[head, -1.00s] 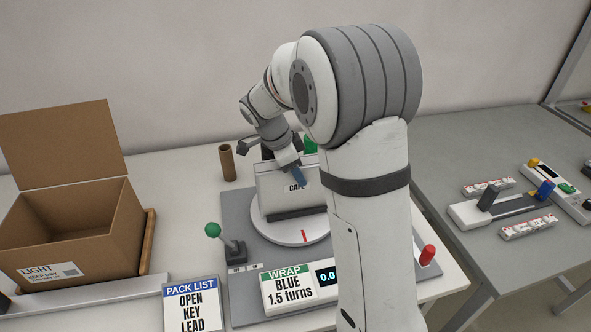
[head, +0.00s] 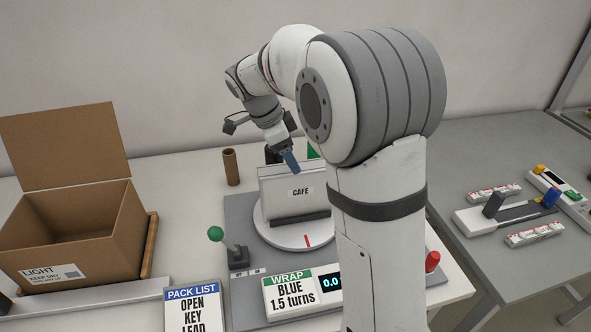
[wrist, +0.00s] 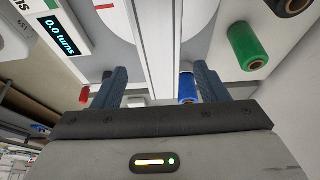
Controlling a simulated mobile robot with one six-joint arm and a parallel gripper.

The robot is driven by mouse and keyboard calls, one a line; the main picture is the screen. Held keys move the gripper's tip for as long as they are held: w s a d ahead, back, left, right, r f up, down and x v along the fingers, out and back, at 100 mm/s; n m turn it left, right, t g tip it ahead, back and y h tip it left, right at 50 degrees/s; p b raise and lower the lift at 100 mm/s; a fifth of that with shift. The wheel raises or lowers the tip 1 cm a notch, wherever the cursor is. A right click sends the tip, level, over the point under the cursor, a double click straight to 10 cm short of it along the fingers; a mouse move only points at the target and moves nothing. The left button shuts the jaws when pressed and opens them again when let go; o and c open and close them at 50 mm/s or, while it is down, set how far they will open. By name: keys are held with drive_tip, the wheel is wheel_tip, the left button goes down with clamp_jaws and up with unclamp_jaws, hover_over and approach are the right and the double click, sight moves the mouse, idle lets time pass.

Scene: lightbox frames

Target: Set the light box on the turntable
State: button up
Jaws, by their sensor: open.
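The light box (head: 282,204), a thin pale panel lettered CAFE, stands upright on a dark foot on the white turntable (head: 268,236). My gripper (head: 290,164) is above its top edge, with a blue-grey finger showing. In the wrist view my gripper (wrist: 160,72) is open, one finger on each side of the light box's long pale top edge (wrist: 148,35), apart from it. Part of the turntable (wrist: 192,18) shows beside it. My arm hides the right end of the light box in the head view.
An open LIGHT carton (head: 70,238) stands at left, and a brown tube (head: 230,168) behind. A green-knobbed lever (head: 216,235) and the WRAP sign (head: 290,292), reading 0.0 turns, are in front. Green (wrist: 247,46) and blue (wrist: 188,88) rolls stand near the turntable.

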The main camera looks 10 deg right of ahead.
drive_tip(key=v, duration=0.4)
drive_tip(key=shift+a+r, duration=0.1)
drive_tip(key=shift+r, duration=0.05)
drive_tip(key=shift+s+r+n, duration=0.1)
drive_tip(key=shift+s+n, duration=0.2)
drive_tip(key=shift+s, duration=0.05)
drive_tip(key=s+d+f+n+t+y, duration=0.1)
drive_tip(key=s+d+f+n+y, duration=0.1)
drive_tip(key=s+n, duration=0.6)
drive_tip(key=s+d+f+n+t+y, duration=0.1)
drive_tip(key=s+f+n, duration=0.3)
drive_tip(key=s+n, duration=0.5)
drive_tip(key=s+d+y, duration=0.1)
drive_tip(key=s, duration=0.6)
drive_tip(key=shift+f+t, duration=0.25)
drive_tip(key=shift+t, duration=0.15)
drive_tip(key=shift+c, duration=0.2)
